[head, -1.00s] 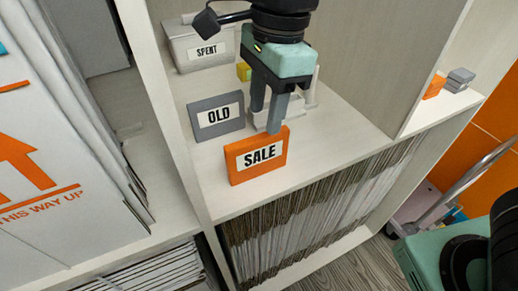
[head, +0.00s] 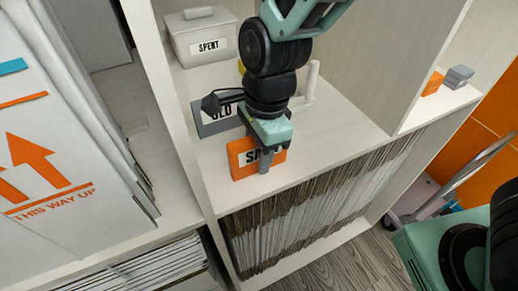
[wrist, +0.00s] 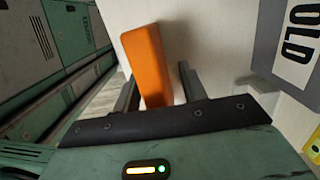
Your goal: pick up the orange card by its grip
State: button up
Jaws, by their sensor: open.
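In the wrist view the card (wrist: 147,58) shows edge-on between the two open fingers of my gripper (wrist: 157,76), nearer the left finger. I cannot tell whether either finger touches it. No separate grip can be made out.
A grey OLD card (head: 213,127) stands just behind, partly hidden by my gripper. A grey SPENT box (head: 200,38) is at the back left. Shelf dividers flank the bay. The shelf right of the card is clear (head: 345,125).

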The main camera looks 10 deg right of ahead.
grip_shut()
